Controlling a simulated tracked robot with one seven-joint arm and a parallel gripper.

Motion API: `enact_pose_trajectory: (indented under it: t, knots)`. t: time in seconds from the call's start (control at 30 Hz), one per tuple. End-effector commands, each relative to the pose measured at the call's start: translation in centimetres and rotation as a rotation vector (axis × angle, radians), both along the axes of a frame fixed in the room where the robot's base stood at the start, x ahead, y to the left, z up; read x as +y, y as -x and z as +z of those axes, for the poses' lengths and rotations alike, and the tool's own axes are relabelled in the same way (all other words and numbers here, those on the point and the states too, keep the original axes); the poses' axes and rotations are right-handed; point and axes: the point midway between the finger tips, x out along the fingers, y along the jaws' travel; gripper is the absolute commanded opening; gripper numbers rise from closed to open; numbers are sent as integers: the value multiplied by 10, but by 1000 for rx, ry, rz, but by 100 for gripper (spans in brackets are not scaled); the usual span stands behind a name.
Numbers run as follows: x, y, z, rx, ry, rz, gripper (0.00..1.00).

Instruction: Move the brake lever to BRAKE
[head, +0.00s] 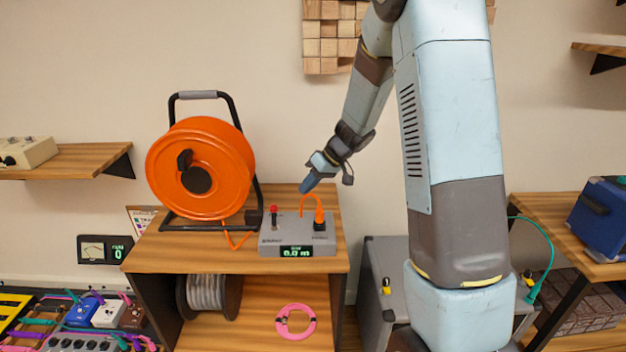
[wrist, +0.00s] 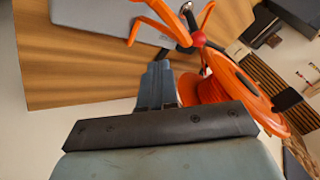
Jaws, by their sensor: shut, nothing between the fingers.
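A grey control box (head: 297,238) stands on the wooden cabinet top, with a lit display reading about 0.0 m on its front. The brake lever (head: 273,211) is a short stick with a red knob at the box's left side, and it looks roughly upright. Its red knob (wrist: 198,39) shows in the wrist view, to the right of and beyond my fingertips. My gripper (head: 305,187) is above the box, up and right of the lever, with blue fingers shut and empty. The fingers (wrist: 158,70) are apart from the knob. The box lettering is too small to read.
A large orange cable reel (head: 200,170) on a black frame stands left of the box. An orange cable (head: 304,203) loops up from the box's right-hand plug, close under my gripper. The wooden cabinet top (head: 190,250) is clear in front of the reel.

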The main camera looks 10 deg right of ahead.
Motion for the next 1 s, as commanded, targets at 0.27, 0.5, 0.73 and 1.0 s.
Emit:
enact_pose_trajectory:
  t: [0.27, 0.5, 0.73, 1.0]
  knots:
    - [30, -7, -41, 3, 0, 1, 0]
    - [57, 6, -37, -1, -1, 2, 0]
    - [65, 10, -37, 1, 0, 2, 0]
    - [65, 10, -36, 0, -1, 1, 0]
